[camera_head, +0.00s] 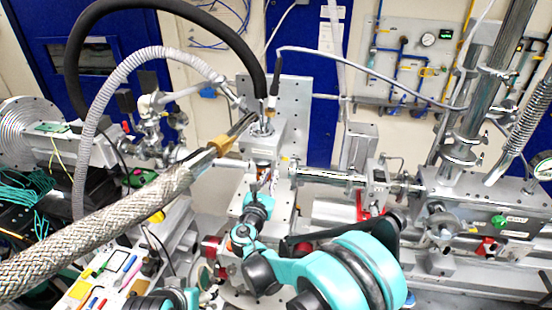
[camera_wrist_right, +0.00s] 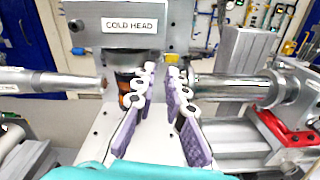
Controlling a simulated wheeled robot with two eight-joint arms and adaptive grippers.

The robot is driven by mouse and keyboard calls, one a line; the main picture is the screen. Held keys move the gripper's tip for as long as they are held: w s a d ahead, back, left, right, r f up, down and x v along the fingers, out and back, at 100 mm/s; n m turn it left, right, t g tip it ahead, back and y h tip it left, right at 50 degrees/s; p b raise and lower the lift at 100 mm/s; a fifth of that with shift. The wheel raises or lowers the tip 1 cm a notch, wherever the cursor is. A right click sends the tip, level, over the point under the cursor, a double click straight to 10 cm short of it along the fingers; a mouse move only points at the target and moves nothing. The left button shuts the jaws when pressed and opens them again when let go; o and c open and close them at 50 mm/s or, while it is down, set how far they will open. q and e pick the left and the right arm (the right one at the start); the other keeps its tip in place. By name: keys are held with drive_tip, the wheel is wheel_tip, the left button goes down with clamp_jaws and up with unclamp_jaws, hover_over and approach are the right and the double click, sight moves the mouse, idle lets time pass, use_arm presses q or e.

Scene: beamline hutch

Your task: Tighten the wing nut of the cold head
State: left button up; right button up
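The cold head (camera_head: 264,137) is a grey metal block on a bracket near the middle of the head view. In the right wrist view its housing (camera_wrist_right: 190,18) carries a white COLD HEAD label (camera_wrist_right: 129,25). My right gripper (camera_head: 263,184) is just below the block. In the wrist view its purple, white-jointed fingers (camera_wrist_right: 162,76) are apart, with a narrow gap between the tips and nothing visibly held. A dark cylindrical part with orange (camera_wrist_right: 124,84) is under the housing, left of the fingers. I cannot pick out the wing nut. My left gripper's fingers do not show.
A thick braided hose (camera_head: 110,220) crosses the left foreground. A black hose (camera_head: 180,8) and a ribbed grey hose (camera_head: 100,105) arch above. A metal beam pipe (camera_head: 325,174) runs right from the cold head, with a red clamp (camera_wrist_right: 285,130) nearby.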

sight(277, 161)
drive_tip(key=x, duration=0.7)
drive_tip(key=shift+w+d+f, duration=0.1)
drive_tip(key=shift+w+d, duration=0.1)
drive_tip(key=shift+w, duration=0.1)
clamp_jaws()
